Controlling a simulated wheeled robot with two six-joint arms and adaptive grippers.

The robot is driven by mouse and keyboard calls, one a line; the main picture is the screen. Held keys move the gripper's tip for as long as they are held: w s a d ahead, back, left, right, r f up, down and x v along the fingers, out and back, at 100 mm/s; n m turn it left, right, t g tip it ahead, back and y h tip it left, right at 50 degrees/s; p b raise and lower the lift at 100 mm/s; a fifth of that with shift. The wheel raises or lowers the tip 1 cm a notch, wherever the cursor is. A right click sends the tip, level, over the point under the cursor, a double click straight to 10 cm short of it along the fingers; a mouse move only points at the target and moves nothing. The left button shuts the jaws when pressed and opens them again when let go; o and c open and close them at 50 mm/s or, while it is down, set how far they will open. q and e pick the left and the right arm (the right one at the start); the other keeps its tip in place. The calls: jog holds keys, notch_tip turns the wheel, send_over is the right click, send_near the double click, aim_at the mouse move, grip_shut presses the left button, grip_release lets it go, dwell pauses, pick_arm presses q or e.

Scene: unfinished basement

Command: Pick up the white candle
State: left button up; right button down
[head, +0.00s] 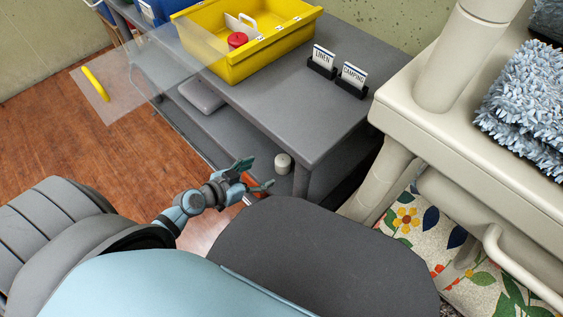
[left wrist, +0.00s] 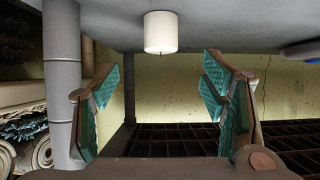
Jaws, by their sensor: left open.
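The white candle (head: 282,163) is a short cylinder standing upright on the lower shelf (head: 228,125) of the grey table, near the table's front leg. My left gripper (head: 260,176) is just left of and in front of it, with its fingers pointing towards it. In the left wrist view, which looks upside down, the candle (left wrist: 160,32) shows whole with its wick, beyond and between the spread teal finger pads. My left gripper (left wrist: 160,85) is open and empty, apart from the candle. My right gripper is not in view.
A yellow bin (head: 232,70) holding a red item (head: 237,40) and two label holders (head: 337,75) stand on the tabletop. A grey flat object (head: 201,96) lies on the lower shelf. The table leg (head: 301,180) stands just right of the candle. A cream-coloured frame (head: 430,110) is further right.

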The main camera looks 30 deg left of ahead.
aim_at(281, 161)
pick_arm(q)
jog(key=x, duration=0.5)
jog(key=shift+w+f+b, duration=0.15)
jog(key=shift+f+b, duration=0.05)
jog(key=shift+b, duration=0.2)
jog(key=x, duration=0.4)
jog(key=shift+w+d+r+b, duration=0.1)
jog(key=shift+w+r+b, duration=0.2)
jog(key=shift+w+b, duration=0.1)
jog(key=shift+w+d+f, duration=0.1)
jog(key=shift+w+f, duration=0.05)
jog(key=shift+w, duration=0.1)
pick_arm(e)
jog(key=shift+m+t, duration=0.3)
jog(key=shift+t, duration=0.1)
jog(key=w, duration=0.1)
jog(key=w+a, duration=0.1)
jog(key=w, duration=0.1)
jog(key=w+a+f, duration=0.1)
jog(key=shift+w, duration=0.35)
pick_arm(q)
jog(key=c, duration=1.3)
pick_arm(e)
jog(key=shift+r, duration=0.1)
